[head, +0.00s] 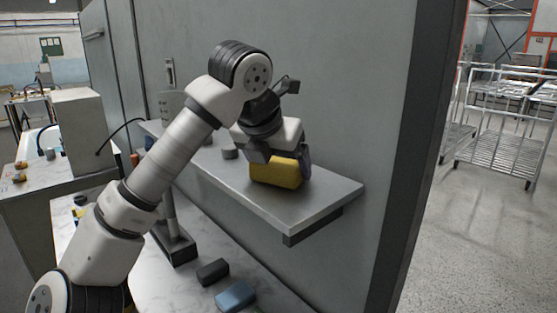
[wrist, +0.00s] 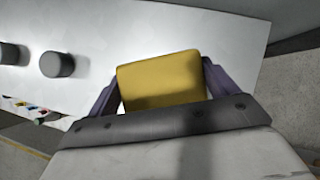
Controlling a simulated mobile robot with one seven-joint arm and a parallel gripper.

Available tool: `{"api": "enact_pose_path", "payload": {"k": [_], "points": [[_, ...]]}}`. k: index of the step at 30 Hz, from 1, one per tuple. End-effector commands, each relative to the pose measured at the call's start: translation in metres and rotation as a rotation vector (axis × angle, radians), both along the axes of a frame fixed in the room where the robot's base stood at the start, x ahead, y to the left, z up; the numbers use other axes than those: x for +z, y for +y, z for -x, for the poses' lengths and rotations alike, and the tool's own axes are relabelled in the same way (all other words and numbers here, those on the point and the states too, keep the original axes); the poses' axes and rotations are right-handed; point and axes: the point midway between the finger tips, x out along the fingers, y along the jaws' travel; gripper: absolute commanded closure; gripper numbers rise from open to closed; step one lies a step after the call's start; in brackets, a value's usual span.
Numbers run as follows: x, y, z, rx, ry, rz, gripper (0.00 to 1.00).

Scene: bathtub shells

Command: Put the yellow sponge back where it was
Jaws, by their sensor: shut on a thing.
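The yellow sponge (head: 277,173) is at the right part of a grey wall shelf (head: 322,192) in the head view. My gripper (head: 282,160) is above the sponge, with its fingers down on either side of it. In the wrist view the sponge (wrist: 162,80) sits between the two purple-grey fingers of my gripper (wrist: 160,88), which is shut on it. The sponge looks to be at or just above the shelf surface; I cannot tell whether it touches. Its far lower edge is hidden.
Small dark cylinders (wrist: 57,64) stand on the shelf to the left of the sponge. Below the shelf, a dark block (head: 213,271) and a blue block (head: 236,295) lie on a white worktop. A grey wall rises behind the shelf. The shelf's right end is clear.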

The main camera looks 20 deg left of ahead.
Motion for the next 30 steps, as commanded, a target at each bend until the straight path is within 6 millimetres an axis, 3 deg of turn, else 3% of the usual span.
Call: {"api": "enact_pose_path", "payload": {"k": [8, 9, 12, 23, 30], "points": [[-0.004, 0.000, 0.000, 0.001, 0.000, -0.001, 0.32], [-0.003, 0.000, 0.000, 0.000, 0.000, 0.000, 0.12], [-0.002, 0.000, 0.000, 0.000, 0.000, 0.000, 0.00], [0.004, 0.001, 0.003, 0.002, -0.002, -0.001, 0.00], [0.040, 0.006, 0.027, 0.004, -0.003, -0.002, 0.00]]}}
